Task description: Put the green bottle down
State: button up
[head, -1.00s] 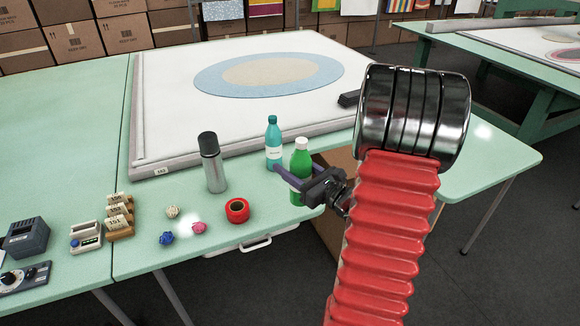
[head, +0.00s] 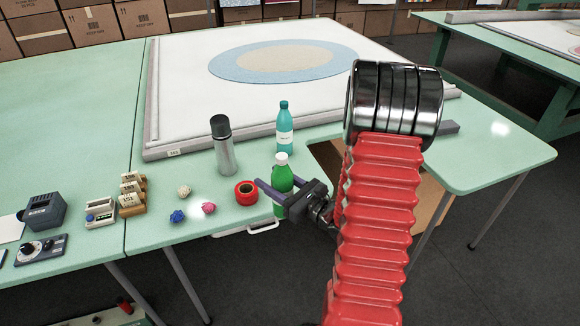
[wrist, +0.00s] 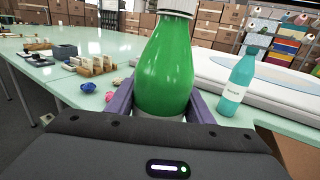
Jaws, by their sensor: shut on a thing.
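The green bottle (head: 282,180) has a white cap and is upright between the fingers of my gripper (head: 276,190), which is shut on it. In the wrist view the green bottle (wrist: 166,66) fills the middle, with a purple finger on each side. I cannot tell its height relative to the table top.
A teal bottle (head: 284,130) and a grey flask (head: 223,148) stand near the white tufting frame (head: 180,110). A red tape roll (head: 246,193) and several small yarn balls (head: 208,208) lie left of my gripper. The green table (head: 75,140) has bare room further left.

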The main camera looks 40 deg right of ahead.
jog(key=w+a+f+n+y, duration=0.1)
jog(key=a+f, duration=0.2)
jog(key=a, duration=0.3)
jog(key=w+a+f+n+g+y, duration=0.1)
jog(key=w+a+f+y, duration=0.1)
jog(key=a+f, duration=0.2)
jog(key=w+a+f+n+y, duration=0.1)
jog(key=a+f, duration=0.3)
jog(key=a, duration=0.6)
jog(key=shift+w+a+g+y, duration=0.1)
jog(key=shift+w+g+y, duration=0.1)
jog(key=shift+g+y, duration=0.35)
jog(key=shift+s, duration=0.1)
